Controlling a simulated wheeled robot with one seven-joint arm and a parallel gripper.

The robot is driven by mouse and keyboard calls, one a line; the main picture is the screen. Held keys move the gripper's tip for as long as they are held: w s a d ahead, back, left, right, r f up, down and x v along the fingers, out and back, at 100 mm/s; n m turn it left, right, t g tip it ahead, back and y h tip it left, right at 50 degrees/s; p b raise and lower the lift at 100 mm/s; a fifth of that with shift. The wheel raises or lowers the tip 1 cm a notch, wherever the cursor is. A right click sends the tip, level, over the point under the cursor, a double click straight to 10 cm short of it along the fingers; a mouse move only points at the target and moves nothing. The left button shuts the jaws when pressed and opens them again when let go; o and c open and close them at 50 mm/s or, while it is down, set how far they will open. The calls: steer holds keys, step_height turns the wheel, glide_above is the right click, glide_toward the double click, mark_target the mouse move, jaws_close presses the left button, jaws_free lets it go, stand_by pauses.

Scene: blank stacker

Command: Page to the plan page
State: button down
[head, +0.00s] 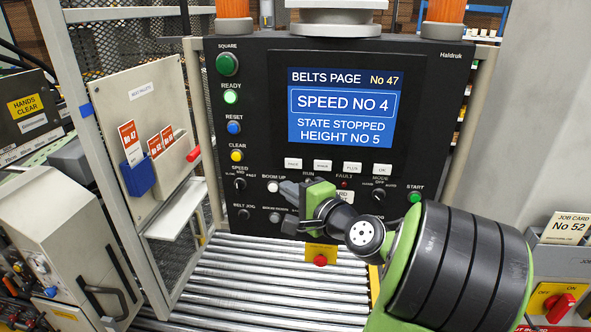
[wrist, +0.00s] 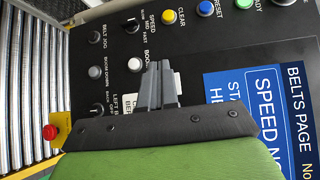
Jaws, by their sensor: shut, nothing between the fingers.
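The black control panel (head: 260,120) carries a blue screen (head: 343,130) reading "BELTS PAGE No 47", "SPEED NO 4", "STATE STOPPED" and "HEIGHT NO 5". Under the screen is a row of white keys. The leftmost key (head: 293,163) seems to be marked PAGE; the one marked OK (head: 380,168) is at the right end. My gripper (head: 285,190) is shut and empty, just below the leftmost key, in front of the lower panel. It hides some controls there. In the wrist view, my gripper (wrist: 160,72) shows its closed fingers near the BOOM buttons, with the screen (wrist: 262,105) at right, turned sideways.
Green READY (head: 231,97), blue RESET (head: 234,128) and yellow CLEAR (head: 237,155) buttons line the panel's left. START (head: 414,197) is at right. A red button on a yellow box (head: 320,259) sits below, above the rollers (head: 240,285). A mesh guard stands left.

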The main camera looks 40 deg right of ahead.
mark_target(295, 172)
steer(key=m, duration=0.2)
steer(key=a+m+b, duration=0.1)
steer(key=m, duration=0.2)
steer(key=s+m+b, duration=0.1)
steer(key=m, duration=0.1)
steer(key=shift+a+r, duration=0.1)
steer(key=shift+a, duration=0.2)
steer(key=shift+w, duration=0.1)
steer(key=shift+w+d+p, duration=0.2)
steer(key=shift+w+d, duration=0.65)
steer(key=shift+d, duration=0.3)
steer(key=shift+w+d+p, duration=0.25)
steer(key=shift+w+d, duration=0.65)
steer(key=shift+d, duration=0.3)
steer(key=shift+w+d+p, duration=0.2)
steer(key=shift+w+d, duration=0.65)
steer(key=shift+d, duration=0.3)
